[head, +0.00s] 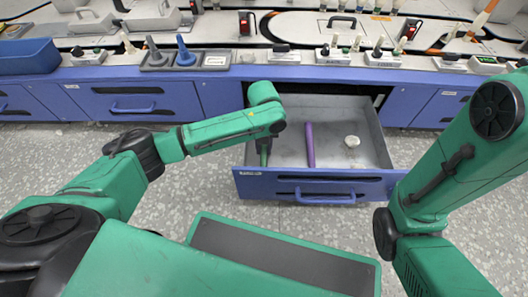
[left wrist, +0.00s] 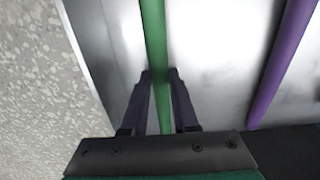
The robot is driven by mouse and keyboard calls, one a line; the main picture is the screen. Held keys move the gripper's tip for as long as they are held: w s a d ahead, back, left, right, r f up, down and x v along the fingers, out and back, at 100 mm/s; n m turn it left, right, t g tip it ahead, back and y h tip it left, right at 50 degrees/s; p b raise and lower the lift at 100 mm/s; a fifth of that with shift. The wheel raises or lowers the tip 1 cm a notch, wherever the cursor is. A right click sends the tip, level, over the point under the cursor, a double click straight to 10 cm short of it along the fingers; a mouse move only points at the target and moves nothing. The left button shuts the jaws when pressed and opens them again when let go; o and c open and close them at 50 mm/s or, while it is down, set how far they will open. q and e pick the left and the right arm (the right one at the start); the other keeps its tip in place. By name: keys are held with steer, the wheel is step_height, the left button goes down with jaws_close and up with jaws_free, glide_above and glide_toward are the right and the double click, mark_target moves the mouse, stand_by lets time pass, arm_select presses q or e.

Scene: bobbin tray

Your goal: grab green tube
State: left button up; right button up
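The green tube (left wrist: 154,30) lies lengthwise in the open drawer, near its left wall. In the left wrist view it runs between the two fingers of my left gripper (left wrist: 160,75), with one finger on each side. The fingertips look very close to the tube; I cannot tell whether they press on it. In the head view my left arm reaches over the drawer's left part and hides most of the tube; a short green piece (head: 264,156) shows below the wrist. My right gripper is not in view.
The drawer (head: 375,152) also holds a purple tube (head: 310,145) to the right of the green one and a small white round object (head: 352,141). Behind it stands a bench with a blue bin (head: 28,57) and several instruments. Speckled floor surrounds the drawer.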

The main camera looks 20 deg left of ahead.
arm_select(q)
jaws_close()
